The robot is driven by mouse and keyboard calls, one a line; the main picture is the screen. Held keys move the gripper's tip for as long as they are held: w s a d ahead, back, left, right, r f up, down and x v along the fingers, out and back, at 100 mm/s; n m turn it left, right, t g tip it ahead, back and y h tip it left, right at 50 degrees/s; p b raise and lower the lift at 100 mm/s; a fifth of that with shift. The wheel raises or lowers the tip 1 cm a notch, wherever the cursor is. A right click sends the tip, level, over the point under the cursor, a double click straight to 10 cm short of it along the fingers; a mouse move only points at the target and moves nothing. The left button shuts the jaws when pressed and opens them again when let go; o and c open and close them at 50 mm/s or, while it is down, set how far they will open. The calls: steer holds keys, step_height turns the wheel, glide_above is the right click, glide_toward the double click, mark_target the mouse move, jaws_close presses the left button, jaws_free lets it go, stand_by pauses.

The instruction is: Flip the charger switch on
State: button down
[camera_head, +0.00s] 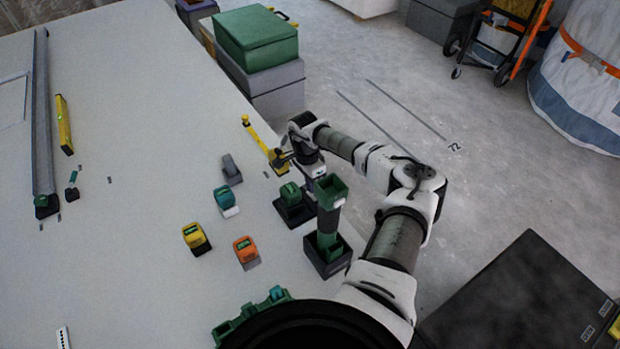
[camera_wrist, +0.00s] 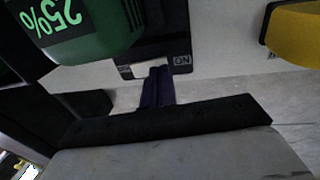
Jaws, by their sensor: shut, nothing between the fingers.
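The charger (camera_head: 296,217) is a black base with a green battery (camera_head: 289,193) seated in it, near the table's right edge. In the wrist view the battery (camera_wrist: 95,35) reads 25% upside down. The charger's dark face (camera_wrist: 170,40) carries an ON label, with a pale switch (camera_wrist: 132,70) beside it. My gripper (camera_wrist: 157,72) is shut and empty. Its fingertips are at the lower edge of this face, close to the switch and the ON label. I cannot tell whether they touch the switch. In the head view the fingertips are hard to make out behind the charger.
Yellow (camera_head: 196,238), orange (camera_head: 246,251), teal (camera_head: 226,201) and grey (camera_head: 231,168) blocks stand left of the charger. A green upright holder (camera_head: 328,215) stands just right of it. A yellow tool (camera_head: 259,142) lies behind. The table's left middle is mostly clear.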

steer(key=shift+f, duration=0.1)
steer(key=shift+f+g+b, duration=0.2)
steer(key=shift+g+b, duration=0.1)
steer(key=shift+g, duration=0.1)
steer(key=shift+s, duration=0.1)
steer(key=shift+s+d+r+p, duration=0.3)
steer(key=shift+s+d+p, duration=0.2)
steer(key=shift+p, duration=0.5)
